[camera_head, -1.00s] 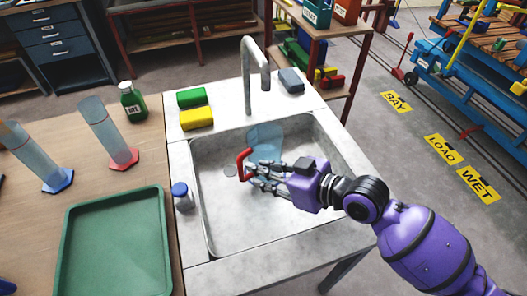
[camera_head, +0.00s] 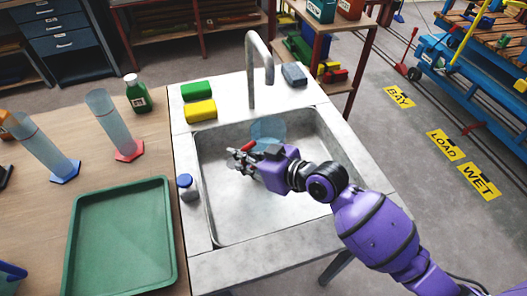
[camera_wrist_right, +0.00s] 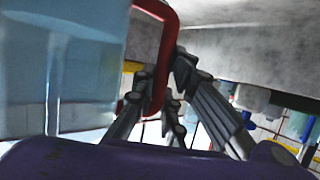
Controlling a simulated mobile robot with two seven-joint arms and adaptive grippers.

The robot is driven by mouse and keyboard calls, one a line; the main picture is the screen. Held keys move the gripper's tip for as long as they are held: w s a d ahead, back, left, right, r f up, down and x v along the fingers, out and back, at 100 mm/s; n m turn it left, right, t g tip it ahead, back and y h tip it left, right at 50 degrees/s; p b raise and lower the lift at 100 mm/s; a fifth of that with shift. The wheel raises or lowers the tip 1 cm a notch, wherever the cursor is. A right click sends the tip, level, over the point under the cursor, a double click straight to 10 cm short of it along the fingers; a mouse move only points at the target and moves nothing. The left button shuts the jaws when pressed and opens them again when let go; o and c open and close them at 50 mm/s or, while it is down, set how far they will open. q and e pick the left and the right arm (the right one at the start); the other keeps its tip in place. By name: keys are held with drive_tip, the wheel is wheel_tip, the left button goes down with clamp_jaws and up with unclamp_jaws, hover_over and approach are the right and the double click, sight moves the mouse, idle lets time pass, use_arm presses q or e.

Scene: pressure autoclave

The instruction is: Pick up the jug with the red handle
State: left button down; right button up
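The jug (camera_head: 268,128) is clear, light blue, with a red handle, in the sink basin. My right gripper (camera_head: 238,160) reaches in from the right and hides part of the jug and its handle. In the right wrist view the jug's clear wall (camera_wrist_right: 60,70) fills the left side. The red handle (camera_wrist_right: 167,50) runs down between the fingers of my right gripper (camera_wrist_right: 160,95), which appear closed around it. Whether the jug touches the basin floor cannot be told. My left gripper is not in view.
The metal sink has a faucet (camera_head: 252,70) behind the basin. Green (camera_head: 197,91) and yellow (camera_head: 200,111) sponges and a grey block (camera_head: 294,75) lie on its back ledge. A small blue-capped bottle (camera_head: 188,188) stands left. Cylinders (camera_head: 105,115) and a green tray (camera_head: 120,245) occupy the table.

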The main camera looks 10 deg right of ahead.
clamp_jaws()
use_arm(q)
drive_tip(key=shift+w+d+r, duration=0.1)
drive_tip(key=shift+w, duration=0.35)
use_arm(e)
drive_tip(key=shift+r, duration=0.1)
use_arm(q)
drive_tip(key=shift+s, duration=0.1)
use_arm(e)
drive_tip(key=shift+r, duration=0.15)
